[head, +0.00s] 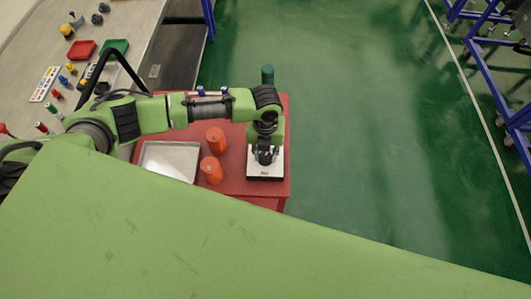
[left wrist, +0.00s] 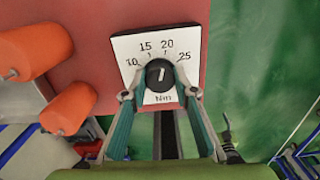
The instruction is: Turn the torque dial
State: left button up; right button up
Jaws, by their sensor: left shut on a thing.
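The torque dial is a black knob (left wrist: 160,75) with a white pointer line, set on a white plate (left wrist: 125,45) marked 10, 15, 20, 25 and Nm. The pointer stands roughly upright, between the 15 and 20 marks. In the head view the white plate (head: 265,178) lies at the right end of the red table (head: 230,185). My left gripper (left wrist: 160,95) is shut on the knob, with one fingertip at each side of it. In the head view my left gripper (head: 265,156) is above the plate and hides most of the dial. My right gripper is not in view.
Two orange cylinders (head: 215,140) (head: 211,170) and a metal tray (head: 170,158) are left of the dial on the red table. A dark green cylinder (head: 268,74) shows behind my arm. A grey workbench (head: 120,30) with small parts is at left.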

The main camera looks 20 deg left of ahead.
aim_at(266, 156)
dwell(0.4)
pick_arm(q)
jog(key=o, duration=1.1)
notch_tip(266, 156, up, 12)
dwell(0.5)
